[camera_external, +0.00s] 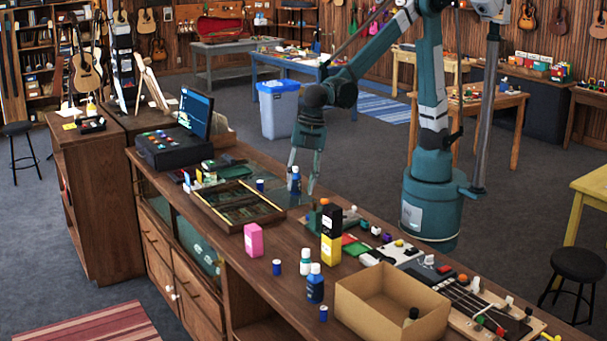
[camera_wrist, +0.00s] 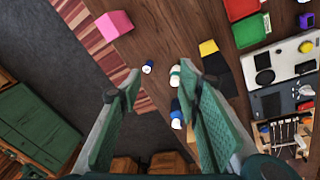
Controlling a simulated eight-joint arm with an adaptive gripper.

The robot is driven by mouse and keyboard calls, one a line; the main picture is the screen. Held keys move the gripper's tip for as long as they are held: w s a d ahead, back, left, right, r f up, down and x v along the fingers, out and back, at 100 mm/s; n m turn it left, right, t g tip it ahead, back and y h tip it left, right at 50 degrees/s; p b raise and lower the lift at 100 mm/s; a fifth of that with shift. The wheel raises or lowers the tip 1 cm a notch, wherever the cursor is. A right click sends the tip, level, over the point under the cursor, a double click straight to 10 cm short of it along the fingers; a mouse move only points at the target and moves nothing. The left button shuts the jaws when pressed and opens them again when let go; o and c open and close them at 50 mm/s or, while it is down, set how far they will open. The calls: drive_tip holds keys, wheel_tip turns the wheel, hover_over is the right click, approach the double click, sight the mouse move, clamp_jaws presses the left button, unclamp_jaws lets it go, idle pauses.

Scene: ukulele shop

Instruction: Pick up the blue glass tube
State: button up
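Several small blue cylinders and bottles stand on the wooden counter; I cannot tell for certain which is the blue glass tube. One short blue cylinder with a pale end (camera_external: 277,267) stands near the front edge, below the pink box; a similar one shows in the wrist view (camera_wrist: 147,67). Another blue cylinder (camera_external: 323,314) is near the cardboard box, and one (camera_external: 260,185) is by the wooden tray. A blue bottle (camera_external: 315,285) has a white cap. My gripper (camera_external: 302,187) points down over the counter, open and empty; its fingers are apart in the wrist view (camera_wrist: 157,80).
The wooden tray (camera_external: 208,212) is left of my gripper. An open cardboard box (camera_external: 365,312) is at the front right. Another blue bottle (camera_external: 294,186) appears beside my fingers.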

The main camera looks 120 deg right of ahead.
drive_tip(key=w+a+f+n+g, duration=0.1)
drive_tip(key=w+a+f+n, duration=0.15)
drive_tip(key=w+f, duration=0.45)
drive_tip(key=n+g+p, duration=0.1)
drive_tip(key=n+p, duration=0.1)
drive_tip(key=n, duration=0.1)
hover_over(277, 262)
wheel_tip(277, 262, down, 10)
drive_tip(key=shift+r, duration=0.25)
drive_tip(key=shift+w+a+f+n, duration=0.1)
drive_tip(key=shift+w+f+n, duration=0.25)
drive_tip(key=shift+f, duration=0.25)
drive_tip(key=shift+s+f, duration=0.1)
drive_tip(key=shift+f, duration=0.05)
drive_tip(key=shift+f, duration=1.15)
drive_tip(key=shift+f+p, duration=0.15)
drive_tip(key=shift+p, duration=0.15)
drive_tip(key=shift+s+f+p, duration=0.1)
drive_tip(key=shift+f+p, duration=0.65)
drive_tip(key=shift+f, duration=1.7)
drive_tip(key=c, duration=0.9)
